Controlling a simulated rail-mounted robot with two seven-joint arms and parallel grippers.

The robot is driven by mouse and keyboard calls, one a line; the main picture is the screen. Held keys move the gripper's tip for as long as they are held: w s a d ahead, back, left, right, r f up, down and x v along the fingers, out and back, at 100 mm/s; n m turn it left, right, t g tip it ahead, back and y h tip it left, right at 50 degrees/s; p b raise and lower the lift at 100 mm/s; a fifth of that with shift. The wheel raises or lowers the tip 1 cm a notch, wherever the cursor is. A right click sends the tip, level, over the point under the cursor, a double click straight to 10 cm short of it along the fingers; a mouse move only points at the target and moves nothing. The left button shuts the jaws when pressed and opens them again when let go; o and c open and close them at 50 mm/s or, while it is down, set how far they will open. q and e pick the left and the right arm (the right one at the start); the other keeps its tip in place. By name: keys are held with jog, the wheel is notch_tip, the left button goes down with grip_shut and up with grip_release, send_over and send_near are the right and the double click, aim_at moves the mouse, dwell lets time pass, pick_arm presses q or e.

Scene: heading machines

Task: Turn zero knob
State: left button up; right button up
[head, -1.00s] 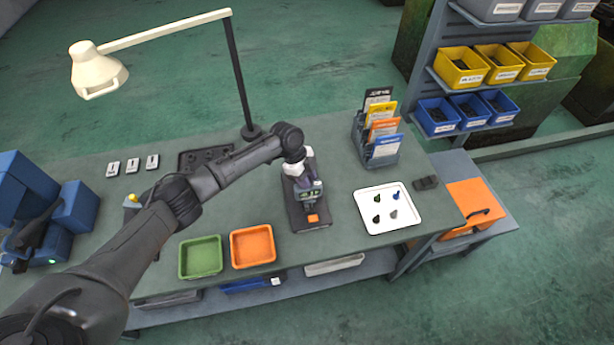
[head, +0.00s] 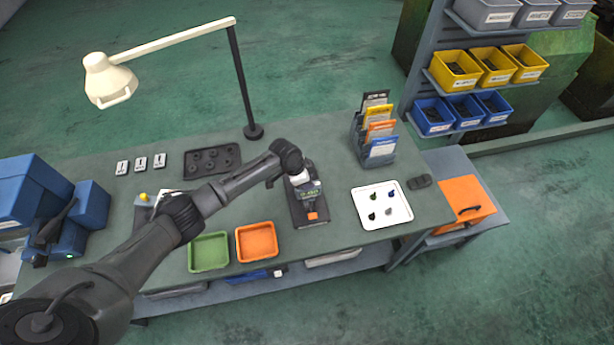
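A small measuring device (head: 307,208) stands on a dark base on the workbench, with a lit display (head: 308,190) and an orange patch near its front. No zero knob can be made out at this size; the arm end covers the device's upper part. My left arm reaches in from the lower left, and its gripper (head: 300,178) is at the top of the device, over or against it. The fingers are too small and hidden to show whether they are open or shut, or whether they touch. My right gripper is not in view.
Green (head: 209,267) and orange (head: 257,256) trays sit left of the device. A white tray (head: 401,218) with small parts lies to the right, near a card rack (head: 374,150). A desk lamp (head: 244,80) and a dark tray (head: 212,172) stand behind the arm.

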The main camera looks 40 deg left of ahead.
pick_arm(q)
jog(key=shift+r+n, duration=0.1)
jog(key=shift+n, duration=0.2)
jog(key=o, duration=0.9)
jog(key=b+v, duration=0.1)
jog(key=v, duration=1.2)
jog(key=shift+s+r, duration=0.1)
jog(key=shift+r, duration=0.3)
